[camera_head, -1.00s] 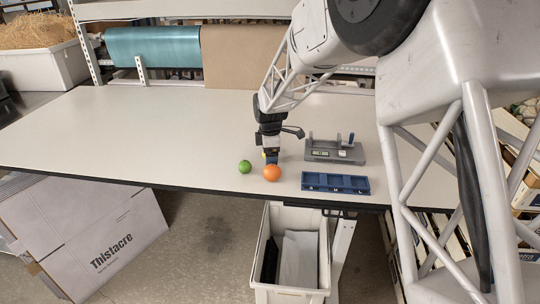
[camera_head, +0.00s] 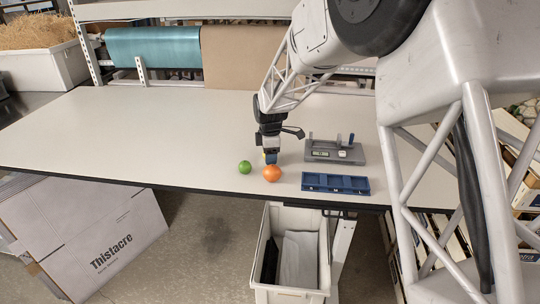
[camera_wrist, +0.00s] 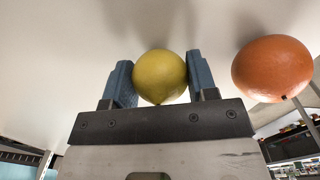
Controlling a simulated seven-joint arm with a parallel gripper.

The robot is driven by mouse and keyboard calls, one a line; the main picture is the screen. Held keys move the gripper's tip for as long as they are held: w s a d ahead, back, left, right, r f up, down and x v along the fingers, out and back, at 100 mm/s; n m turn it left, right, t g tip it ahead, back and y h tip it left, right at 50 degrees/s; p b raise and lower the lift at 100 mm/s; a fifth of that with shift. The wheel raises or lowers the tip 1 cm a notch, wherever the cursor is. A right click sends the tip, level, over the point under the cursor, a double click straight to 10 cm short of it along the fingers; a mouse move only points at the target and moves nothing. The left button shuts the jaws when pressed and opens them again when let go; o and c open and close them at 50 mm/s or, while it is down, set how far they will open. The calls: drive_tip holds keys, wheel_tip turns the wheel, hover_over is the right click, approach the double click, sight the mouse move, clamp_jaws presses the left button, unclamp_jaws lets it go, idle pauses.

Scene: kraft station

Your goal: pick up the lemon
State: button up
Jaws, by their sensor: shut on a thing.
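The yellow lemon (camera_wrist: 160,77) sits between the two blue fingers of my gripper (camera_wrist: 160,84) in the wrist view. My gripper is shut on it. In the head view my gripper (camera_head: 270,158) points down at the table, just behind the orange. Only a sliver of the lemon (camera_head: 264,155) shows there; the gripper and the orange hide the rest. I cannot tell whether the lemon touches the table.
An orange (camera_head: 272,174) stands right beside my gripper, and also shows in the wrist view (camera_wrist: 272,68). A green lime (camera_head: 245,167) is to its left. A blue compartment tray (camera_head: 336,189) and a grey fixture (camera_head: 335,156) are to the right. The table's left side is clear.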

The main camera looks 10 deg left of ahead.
sight(323, 145)
drive_tip(key=shift+r, duration=0.1)
drive_tip(key=shift+r, duration=4.95)
drive_tip(key=w+d+m, duration=0.1)
drive_tip(key=w+d, duration=0.3)
drive_tip(key=d, duration=0.5)
drive_tip(key=w+d+m, duration=0.2)
drive_tip(key=w+d, duration=0.3)
drive_tip(key=d, duration=0.4)
drive_tip(key=shift+d+f, duration=0.15)
drive_tip(key=shift+f, duration=0.1)
drive_tip(key=shift+f, duration=0.2)
drive_tip(key=shift+f, duration=2.6)
drive_tip(key=shift+f, duration=0.7)
